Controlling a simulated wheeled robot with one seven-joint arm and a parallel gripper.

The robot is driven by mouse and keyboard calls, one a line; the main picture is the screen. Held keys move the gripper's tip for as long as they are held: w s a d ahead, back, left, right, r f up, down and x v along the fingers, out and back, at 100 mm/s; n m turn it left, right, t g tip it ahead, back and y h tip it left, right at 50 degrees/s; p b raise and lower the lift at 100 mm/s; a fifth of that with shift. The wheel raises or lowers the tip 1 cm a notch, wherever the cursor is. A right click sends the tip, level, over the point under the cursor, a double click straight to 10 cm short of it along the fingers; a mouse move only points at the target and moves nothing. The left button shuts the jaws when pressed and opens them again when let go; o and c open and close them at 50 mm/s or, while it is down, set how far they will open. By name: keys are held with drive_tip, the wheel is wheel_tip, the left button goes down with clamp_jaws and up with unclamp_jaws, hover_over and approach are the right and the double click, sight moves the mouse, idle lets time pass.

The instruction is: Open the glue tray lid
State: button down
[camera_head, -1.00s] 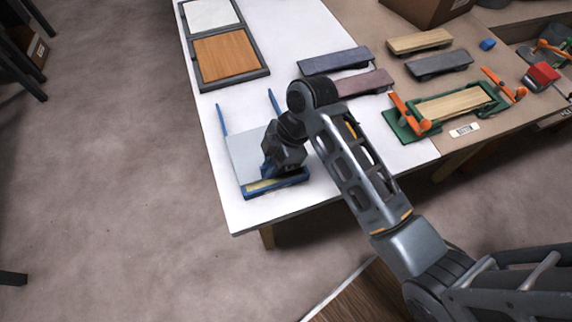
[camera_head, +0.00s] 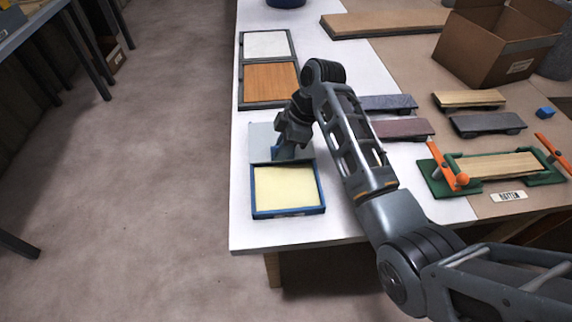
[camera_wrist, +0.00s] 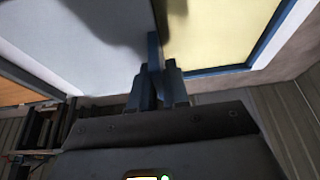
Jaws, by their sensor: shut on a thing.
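The glue tray (camera_head: 287,213) is a blue-rimmed square box on the white table, its pale yellow inside in full view. Its grey flat lid (camera_head: 262,140) lies directly behind the tray, clear of the yellow area. My gripper (camera_head: 286,152) is at the lid's edge nearest the tray, shut on its blue grip bar. The wrist view shows my gripper (camera_wrist: 158,88) closed on the blue bar (camera_wrist: 154,48), between the grey lid (camera_wrist: 75,40) on the left and the yellow tray (camera_wrist: 215,35) on the right. My arm hides part of the lid.
Framed panels, one white (camera_head: 266,44) and one wood (camera_head: 269,82), lie behind the lid. Grey and mauve blocks (camera_head: 402,128) stand to the right, past my arm. A green clamp jig (camera_head: 435,178) and an open cardboard box (camera_head: 490,50) are on the brown table.

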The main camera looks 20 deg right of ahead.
drive_tip(key=shift+f, duration=0.15)
drive_tip(key=c, duration=1.2)
unclamp_jaws()
drive_tip(key=shift+w, duration=0.1)
drive_tip(key=shift+d+r, duration=0.1)
drive_tip(key=shift+r, duration=0.1)
drive_tip(key=v, duration=0.7)
drive_tip(key=shift+r, duration=0.3)
